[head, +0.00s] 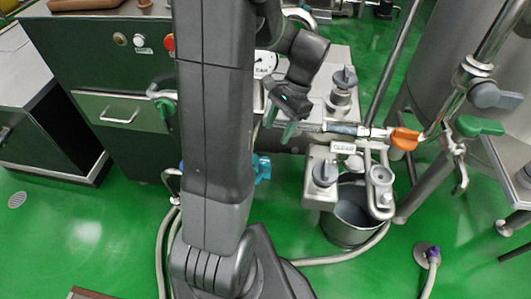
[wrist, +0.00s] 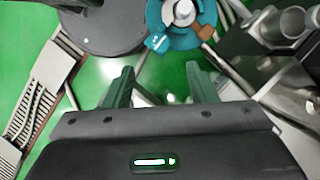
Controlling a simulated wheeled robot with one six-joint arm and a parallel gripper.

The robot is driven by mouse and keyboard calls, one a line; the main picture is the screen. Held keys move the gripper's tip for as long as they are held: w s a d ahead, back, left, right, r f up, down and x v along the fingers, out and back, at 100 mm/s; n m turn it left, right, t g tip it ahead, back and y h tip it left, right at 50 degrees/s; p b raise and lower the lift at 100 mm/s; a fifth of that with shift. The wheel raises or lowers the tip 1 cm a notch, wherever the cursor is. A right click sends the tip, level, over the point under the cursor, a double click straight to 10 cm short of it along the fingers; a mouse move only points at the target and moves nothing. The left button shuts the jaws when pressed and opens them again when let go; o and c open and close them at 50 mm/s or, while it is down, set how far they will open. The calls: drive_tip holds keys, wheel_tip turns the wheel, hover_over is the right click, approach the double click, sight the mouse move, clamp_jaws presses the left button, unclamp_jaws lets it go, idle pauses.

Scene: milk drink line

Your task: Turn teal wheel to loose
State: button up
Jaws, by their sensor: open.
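The teal wheel (head: 263,168) shows low in the middle of the head view, mostly hidden behind my arm. In the wrist view the teal wheel (wrist: 205,14) is at the top edge, cut off by the frame. It has a pale hub, a teal tab and a small brown tab at its near rim. My gripper (wrist: 160,76) is open and empty, its two fingers apart and pointing toward the wheel without visible contact. In the head view my gripper (head: 282,131) is above and right of the wheel.
A steel bucket (head: 347,218) stands under pipework right of the wheel. An orange handle (head: 404,139) and a green handle (head: 478,126) stick out on the right. A dark green cabinet (head: 95,60) is at left. Hoses cross the green floor.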

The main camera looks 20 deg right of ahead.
sight(265, 160)
drive_tip(key=b+x, duration=0.1)
drive_tip(key=x, duration=0.9)
drive_tip(key=shift+a+f, duration=0.1)
drive_tip(key=shift+f, duration=0.25)
drive_tip(key=c, duration=1)
